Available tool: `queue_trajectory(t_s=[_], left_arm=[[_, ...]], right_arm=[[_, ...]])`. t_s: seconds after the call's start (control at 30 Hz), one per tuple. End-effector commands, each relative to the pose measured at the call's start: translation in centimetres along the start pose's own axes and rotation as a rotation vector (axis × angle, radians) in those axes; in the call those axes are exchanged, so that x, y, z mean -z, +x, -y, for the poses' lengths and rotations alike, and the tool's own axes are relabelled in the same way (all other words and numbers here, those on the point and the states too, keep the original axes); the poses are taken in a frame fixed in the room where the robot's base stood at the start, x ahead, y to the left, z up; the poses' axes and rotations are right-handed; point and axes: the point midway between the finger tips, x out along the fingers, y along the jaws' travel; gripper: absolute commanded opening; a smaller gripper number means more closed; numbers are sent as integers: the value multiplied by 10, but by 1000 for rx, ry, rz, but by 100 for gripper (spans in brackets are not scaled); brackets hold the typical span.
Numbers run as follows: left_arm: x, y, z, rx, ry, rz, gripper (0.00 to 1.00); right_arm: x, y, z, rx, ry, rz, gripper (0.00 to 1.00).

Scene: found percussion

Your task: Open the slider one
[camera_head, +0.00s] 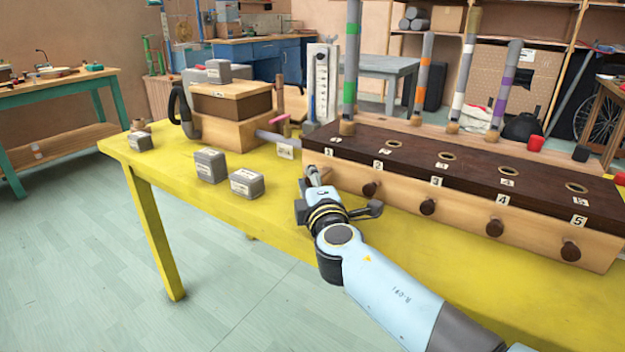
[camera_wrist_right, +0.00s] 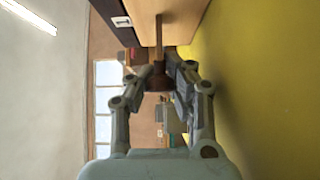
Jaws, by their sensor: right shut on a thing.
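A long instrument box has a dark brown top and a light wood front (camera_head: 400,197), with numbered labels and a row of dark round knobs. My right gripper (camera_head: 314,178) is at the left end of the front, below label 1, and shut on the slider one knob. In the head view, the gripper hides that knob. In the right wrist view, the dark knob (camera_wrist_right: 158,83) sits between my fingers, and a brown rod (camera_wrist_right: 162,35) runs from it to the wood front. My left gripper is out of view.
Knobs two (camera_head: 371,189) and three (camera_head: 428,207) are to the right along the front. Grey blocks (camera_head: 211,165) sit left of my gripper on the yellow table (camera_head: 170,166). The yellow surface before the box is clear.

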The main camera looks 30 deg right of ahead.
Motion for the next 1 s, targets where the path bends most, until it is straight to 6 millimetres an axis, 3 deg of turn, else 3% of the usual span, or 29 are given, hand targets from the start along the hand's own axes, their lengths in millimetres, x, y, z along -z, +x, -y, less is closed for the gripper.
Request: queue_trajectory(t_s=[0.03,0.2,0.57,1.0], left_arm=[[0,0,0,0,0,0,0],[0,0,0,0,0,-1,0],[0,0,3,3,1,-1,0],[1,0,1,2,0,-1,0]], right_arm=[[-1,-3,6,10,-4,2,15],[-1,-3,6,10,-3,1,33],[0,-10,4,6,-1,0,33],[-2,-99,4,9,-1,3,33]])
